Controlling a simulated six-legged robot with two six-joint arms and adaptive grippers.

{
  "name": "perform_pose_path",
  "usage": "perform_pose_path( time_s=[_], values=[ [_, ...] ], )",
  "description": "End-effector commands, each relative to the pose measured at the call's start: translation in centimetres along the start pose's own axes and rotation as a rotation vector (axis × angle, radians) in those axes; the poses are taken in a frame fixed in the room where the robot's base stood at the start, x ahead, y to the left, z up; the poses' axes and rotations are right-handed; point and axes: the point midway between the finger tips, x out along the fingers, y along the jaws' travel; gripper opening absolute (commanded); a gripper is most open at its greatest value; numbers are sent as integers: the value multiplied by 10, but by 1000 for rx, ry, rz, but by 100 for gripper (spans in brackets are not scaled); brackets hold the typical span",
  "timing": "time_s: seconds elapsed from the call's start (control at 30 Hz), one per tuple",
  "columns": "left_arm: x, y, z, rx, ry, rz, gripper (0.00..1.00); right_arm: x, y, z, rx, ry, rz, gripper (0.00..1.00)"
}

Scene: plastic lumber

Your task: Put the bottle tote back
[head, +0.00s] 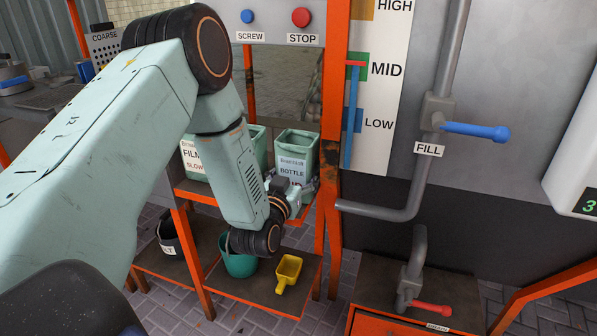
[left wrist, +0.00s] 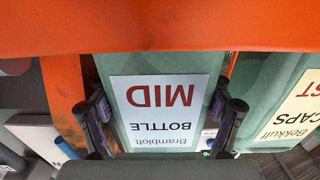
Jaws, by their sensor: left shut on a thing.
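The bottle tote (head: 296,143) is a pale green open-topped bin with a white label. It stands upright at the right end of the orange-edged upper shelf in the head view. My left gripper (head: 300,186) is at its front, low on the label. In the left wrist view the tote (left wrist: 110,75) appears upside down, its label reading "Bramloft BOTTLE MID", with a dark finger against each side. The gripper is shut on it. Its base is hidden behind an orange bar, so I cannot tell whether it rests on the shelf. My right gripper is not in view.
A "FILM SLOW" tote (head: 191,158) stands left on the same shelf, partly behind my arm. A "CAPS" tote (left wrist: 282,105) is close beside the bottle tote. An orange post (head: 333,130) rises just right of it. Below are a teal bucket (head: 240,264) and yellow scoop (head: 288,270).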

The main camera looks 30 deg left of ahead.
Motion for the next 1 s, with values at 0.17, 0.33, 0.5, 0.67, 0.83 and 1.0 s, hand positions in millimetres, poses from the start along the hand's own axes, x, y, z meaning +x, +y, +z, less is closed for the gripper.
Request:
perform_pose_path(
  time_s=[0.17,0.33,0.5,0.67,0.83,1.0],
  values=[
    [0,0,3,0,-1,0,85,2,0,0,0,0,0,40],
    [1,0,3,0,-1,0,89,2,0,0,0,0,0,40],
    [2,0,3,0,0,0,89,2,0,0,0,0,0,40],
    [-3,0,0,0,-4,0,89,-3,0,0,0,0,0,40],
    [-35,0,0,-1,-8,1,89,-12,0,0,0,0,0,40],
    [-71,0,0,1,-7,0,89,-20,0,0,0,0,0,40]
  ],
)
